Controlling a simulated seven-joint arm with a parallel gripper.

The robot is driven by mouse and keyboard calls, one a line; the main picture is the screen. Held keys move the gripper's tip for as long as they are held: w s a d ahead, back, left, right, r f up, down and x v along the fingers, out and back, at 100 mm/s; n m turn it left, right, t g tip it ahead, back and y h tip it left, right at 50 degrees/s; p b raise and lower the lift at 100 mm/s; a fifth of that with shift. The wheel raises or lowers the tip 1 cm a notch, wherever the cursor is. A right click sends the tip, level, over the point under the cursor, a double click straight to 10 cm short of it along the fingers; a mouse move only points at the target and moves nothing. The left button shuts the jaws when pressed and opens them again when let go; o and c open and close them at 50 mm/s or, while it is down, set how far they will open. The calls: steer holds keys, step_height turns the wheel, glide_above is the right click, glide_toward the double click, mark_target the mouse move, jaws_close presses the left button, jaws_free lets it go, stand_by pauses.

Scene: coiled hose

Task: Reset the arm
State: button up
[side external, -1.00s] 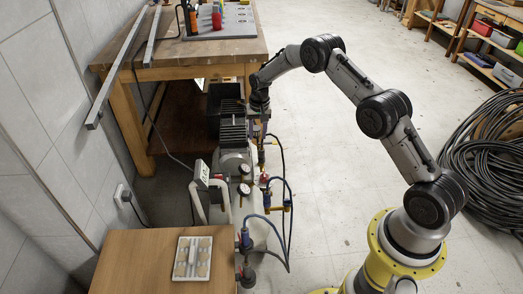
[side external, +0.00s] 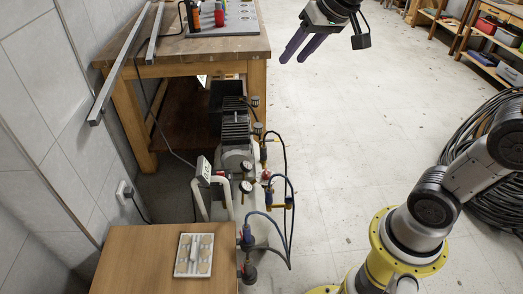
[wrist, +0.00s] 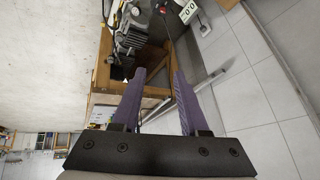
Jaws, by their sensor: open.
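My gripper (side external: 303,45) is at the top of the side external view, raised above the floor to the right of the wooden workbench. Its two purple fingers are apart with nothing between them. In the wrist view my gripper (wrist: 157,76) also shows open and empty, with the workbench (wrist: 102,75) beyond the fingers. Most of the arm between the gripper and the lower links is out of the side external view.
A pump assembly (side external: 235,160) with gauges, blue valves and hoses stands below the workbench (side external: 200,52). A small wooden table (side external: 130,262) holds a white tray (side external: 181,268). A coiled black hose (side external: 488,235) lies at the right. The middle floor is clear.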

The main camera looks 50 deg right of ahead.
steer(key=s+f+n, duration=0.1)
steer(key=s+f, duration=0.2)
steer(key=s, duration=0.3)
steer(key=s+a+f+n, duration=0.1)
steer(key=s+f, duration=0.2)
steer(key=s, duration=0.3)
steer(key=s+a+f+n+g, duration=0.1)
steer(key=s+f+n, duration=0.1)
steer(key=s, duration=0.4)
steer(key=shift+s+f, duration=0.35)
steer(key=shift+f, duration=0.15)
